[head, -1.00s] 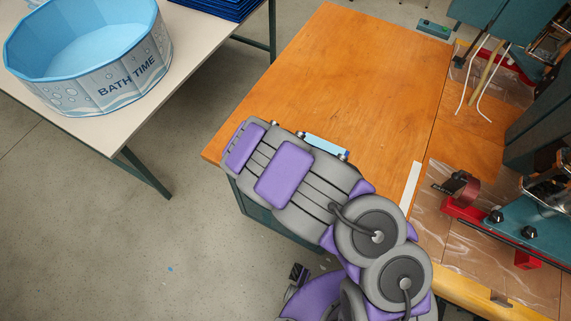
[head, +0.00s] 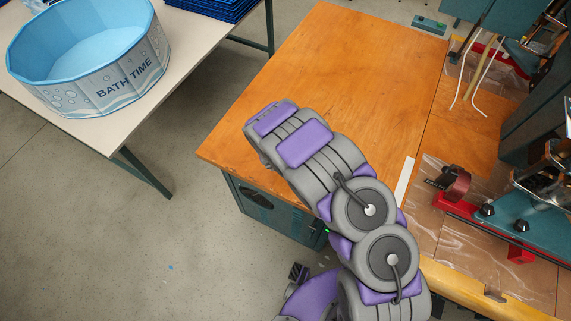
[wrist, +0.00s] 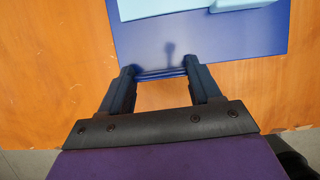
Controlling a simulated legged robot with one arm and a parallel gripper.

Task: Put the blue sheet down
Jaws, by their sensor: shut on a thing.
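My gripper (wrist: 160,73) is shut on the near edge of a dark blue sheet (wrist: 225,45) in the wrist view. The sheet extends away from the fingers over the orange wooden tabletop (wrist: 55,75). I cannot tell whether it lies flat on the wood or is slightly above it. A light blue piece (wrist: 160,8) shows over its far part, cut off by the frame's top. In the head view my arm hides the gripper and the sheet, above the wooden table (head: 350,75).
A blue "BATH TIME" tub (head: 95,85) and a stack of blue sheets (head: 215,8) are on the pale table (head: 125,125) at left. Clamps and machinery (head: 480,215) stand at right. The wooden table's far part is clear.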

